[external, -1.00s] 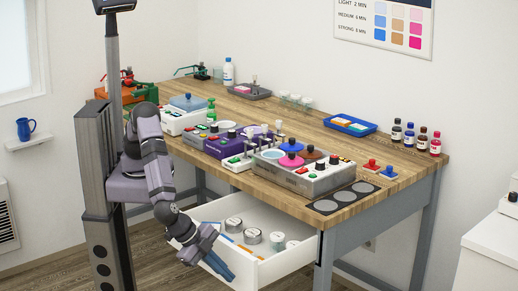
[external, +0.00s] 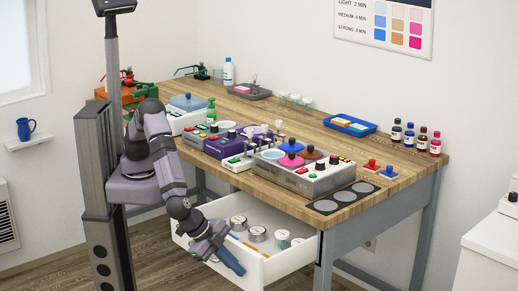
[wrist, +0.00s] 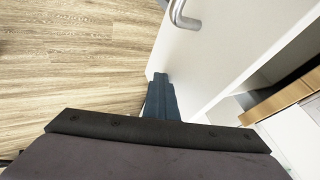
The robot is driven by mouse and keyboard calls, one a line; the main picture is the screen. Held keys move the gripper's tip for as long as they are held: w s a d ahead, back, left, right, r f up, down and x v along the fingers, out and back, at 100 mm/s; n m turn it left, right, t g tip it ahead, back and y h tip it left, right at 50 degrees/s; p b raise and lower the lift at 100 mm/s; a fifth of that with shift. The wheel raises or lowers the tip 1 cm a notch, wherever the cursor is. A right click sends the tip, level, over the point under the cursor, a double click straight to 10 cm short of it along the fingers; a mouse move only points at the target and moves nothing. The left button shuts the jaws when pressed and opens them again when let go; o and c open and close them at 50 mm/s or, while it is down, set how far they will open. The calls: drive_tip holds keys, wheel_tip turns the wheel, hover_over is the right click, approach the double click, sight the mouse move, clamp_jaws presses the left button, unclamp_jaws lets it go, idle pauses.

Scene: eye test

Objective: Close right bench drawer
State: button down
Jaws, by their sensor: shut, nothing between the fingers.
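The white right bench drawer (external: 263,268) stands pulled out under the front of the wooden bench, with several round tins (external: 257,234) and some flat orange and blue items inside. My gripper (external: 232,263) is shut and empty, low in front of the drawer's outer face. In the wrist view the dark blue fingers (wrist: 160,98) lie together, their tips at the edge of the white drawer front (wrist: 205,50). They look to be against it, but the exact contact is hidden. A grey bar handle (wrist: 186,16) shows on that face, beyond the fingertips.
The bench top (external: 300,200) above carries a grey control box (external: 305,180), a dark mat with round discs (external: 342,198) and small bottles (external: 409,135). A grey bench leg (external: 325,265) stands right of the drawer. The wooden floor (wrist: 70,60) beside the drawer is clear.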

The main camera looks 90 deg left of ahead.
drive_tip(key=w+a+b, duration=0.5)
drive_tip(key=w+a, duration=0.9)
drive_tip(key=shift+w+a+b, duration=0.2)
drive_tip(key=shift+b, duration=0.2)
drive_tip(key=s+d+b, duration=0.2)
drive_tip(key=shift+s+d+f, duration=0.2)
drive_tip(key=shift+s+d, duration=0.1)
drive_tip(key=shift+d, duration=0.1)
drive_tip(key=v, duration=1)
drive_tip(key=shift+r, duration=0.2)
drive_tip(key=shift+s, duration=0.1)
